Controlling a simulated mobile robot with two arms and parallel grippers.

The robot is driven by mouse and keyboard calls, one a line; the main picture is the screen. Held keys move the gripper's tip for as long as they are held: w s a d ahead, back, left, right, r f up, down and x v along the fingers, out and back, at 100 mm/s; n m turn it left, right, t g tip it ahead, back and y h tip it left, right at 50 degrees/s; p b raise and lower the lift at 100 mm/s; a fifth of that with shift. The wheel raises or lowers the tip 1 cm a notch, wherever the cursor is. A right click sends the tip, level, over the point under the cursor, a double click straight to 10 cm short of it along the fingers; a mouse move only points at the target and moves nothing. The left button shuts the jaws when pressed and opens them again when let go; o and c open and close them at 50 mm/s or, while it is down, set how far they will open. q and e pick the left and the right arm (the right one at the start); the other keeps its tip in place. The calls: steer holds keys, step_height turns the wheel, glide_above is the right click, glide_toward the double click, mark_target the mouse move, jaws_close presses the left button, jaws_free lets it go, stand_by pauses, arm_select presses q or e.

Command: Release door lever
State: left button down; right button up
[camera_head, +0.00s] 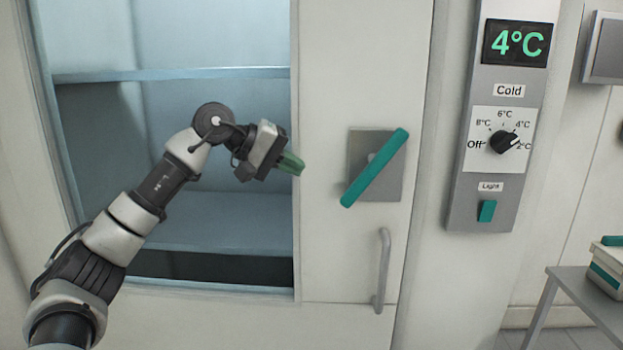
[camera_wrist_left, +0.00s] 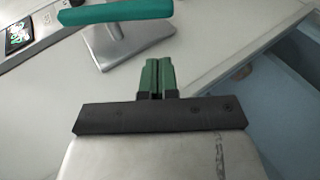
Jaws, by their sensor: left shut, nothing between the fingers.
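The door lever (camera_head: 375,168) is a teal bar on a grey square plate (camera_head: 386,190), fixed to the white door (camera_head: 345,60). It is tilted, its upper end to the right and its lower end to the left. My left gripper (camera_head: 300,168) is shut and empty, to the left of the lever and apart from it. In the left wrist view my green fingers (camera_wrist_left: 158,75) are together, and the teal lever (camera_wrist_left: 115,12) shows beyond them at the top. My right gripper is in neither view.
A grey vertical handle (camera_head: 382,270) is on the door below the lever. The door's window shows shelves (camera_head: 200,73). To the right is a control panel (camera_head: 478,90) with a 4°C display, a dial and a teal light switch. A table (camera_head: 578,282) holding a box stands at lower right.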

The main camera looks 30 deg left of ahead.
arm_select(q)
steer(key=v, duration=0.4)
steer(key=shift+s+d+r, duration=0.2)
steer(key=shift+s+r, duration=0.1)
steer(key=shift+r, duration=0.25)
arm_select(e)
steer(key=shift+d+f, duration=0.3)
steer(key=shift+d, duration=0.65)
